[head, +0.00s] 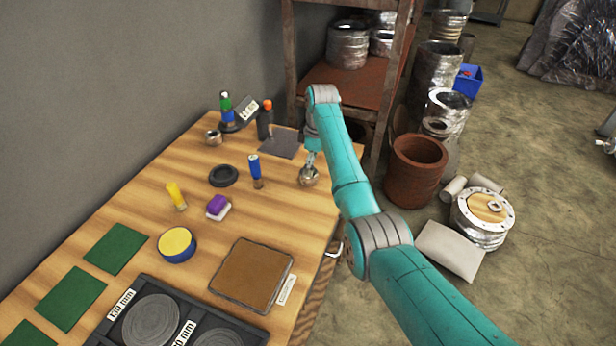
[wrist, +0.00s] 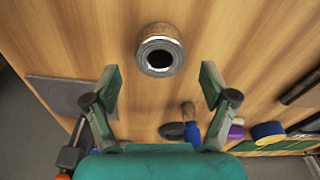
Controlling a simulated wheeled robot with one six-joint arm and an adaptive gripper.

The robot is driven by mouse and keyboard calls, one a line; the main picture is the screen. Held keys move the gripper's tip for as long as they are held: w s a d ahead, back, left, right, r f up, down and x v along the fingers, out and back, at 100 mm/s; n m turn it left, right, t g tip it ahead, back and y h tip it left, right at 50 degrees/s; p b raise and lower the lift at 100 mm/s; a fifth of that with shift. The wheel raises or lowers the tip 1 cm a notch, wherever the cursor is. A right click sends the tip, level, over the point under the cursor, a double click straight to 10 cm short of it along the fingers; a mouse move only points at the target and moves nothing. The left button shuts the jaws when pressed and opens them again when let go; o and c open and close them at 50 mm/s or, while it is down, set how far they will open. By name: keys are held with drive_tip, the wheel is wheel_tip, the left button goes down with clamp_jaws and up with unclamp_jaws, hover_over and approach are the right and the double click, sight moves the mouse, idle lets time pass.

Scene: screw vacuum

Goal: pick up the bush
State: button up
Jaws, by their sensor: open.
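The bush is a short shiny metal cylinder with a dark round hole. In the wrist view the bush (wrist: 161,50) stands on the table, beyond the fingertips and roughly centred between them. In the head view the bush (head: 309,177) is near the table's right edge, just below my gripper (head: 311,155). In the wrist view my gripper (wrist: 158,80) is open and empty, its two green fingers wide apart. I cannot tell the exact height of the fingertips above the table.
A black ring (head: 223,176), a purple-and-white block (head: 218,207) and a brown board (head: 251,274) share the wooden table. A shelf rack (head: 372,85) stands behind.

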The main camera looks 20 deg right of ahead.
drive_tip(key=shift+w+a+f, duration=0.1)
drive_tip(key=shift+a+f, duration=0.05)
drive_tip(key=shift+f, duration=1.05)
drive_tip(key=shift+w+a+f, duration=0.1)
drive_tip(key=shift+f, duration=1.05)
drive_tip(key=shift+r, duration=0.1)
clamp_jaws()
